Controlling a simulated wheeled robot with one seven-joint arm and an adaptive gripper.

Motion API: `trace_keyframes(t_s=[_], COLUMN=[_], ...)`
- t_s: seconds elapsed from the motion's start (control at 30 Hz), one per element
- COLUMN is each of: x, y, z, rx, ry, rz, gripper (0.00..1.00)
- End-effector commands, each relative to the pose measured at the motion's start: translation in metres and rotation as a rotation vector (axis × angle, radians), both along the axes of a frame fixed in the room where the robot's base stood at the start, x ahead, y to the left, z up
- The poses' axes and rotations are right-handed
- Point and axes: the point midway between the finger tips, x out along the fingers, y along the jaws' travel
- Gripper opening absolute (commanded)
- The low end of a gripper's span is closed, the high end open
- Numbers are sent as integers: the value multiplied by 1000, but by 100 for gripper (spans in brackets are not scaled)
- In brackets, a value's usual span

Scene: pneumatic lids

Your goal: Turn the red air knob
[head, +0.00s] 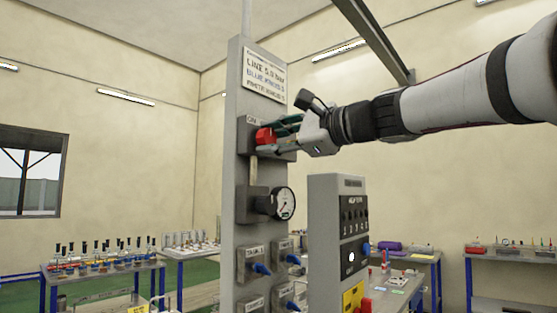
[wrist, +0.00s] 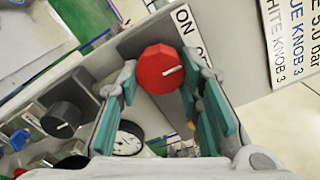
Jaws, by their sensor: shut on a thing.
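The red air knob (head: 265,136) sits on a grey box marked "ON" high on the tall grey panel (head: 246,70). In the wrist view the red knob (wrist: 160,69) shows a white pointer line on its face, slanting up to the right. My gripper (head: 277,138) reaches in from the right at the knob's height. Its teal-padded fingers stand on either side of the knob in the wrist view (wrist: 160,95), and it is shut on the knob. In the head view the fingers partly cover the knob.
A round pressure gauge (head: 284,203) sits below the knob. Blue tank knobs (head: 262,268) are lower on the panel. A shorter grey heater box (head: 323,235) stands to the right. A sign (head: 265,75) is above. Tables with equipment (head: 105,265) stand behind.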

Motion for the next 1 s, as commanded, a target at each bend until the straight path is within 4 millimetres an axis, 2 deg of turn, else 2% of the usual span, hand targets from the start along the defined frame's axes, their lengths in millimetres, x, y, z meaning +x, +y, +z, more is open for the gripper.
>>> trace_keyframes(t_s=[0.03, 0.6, 1.0], x=[3, 2, 1], y=[0, 0, 0], z=[-4, -1, 2], rx=[-29, -350, -487], ry=[-37, -447, -620], rz=[1, 2, 2], gripper=[5, 5, 5])
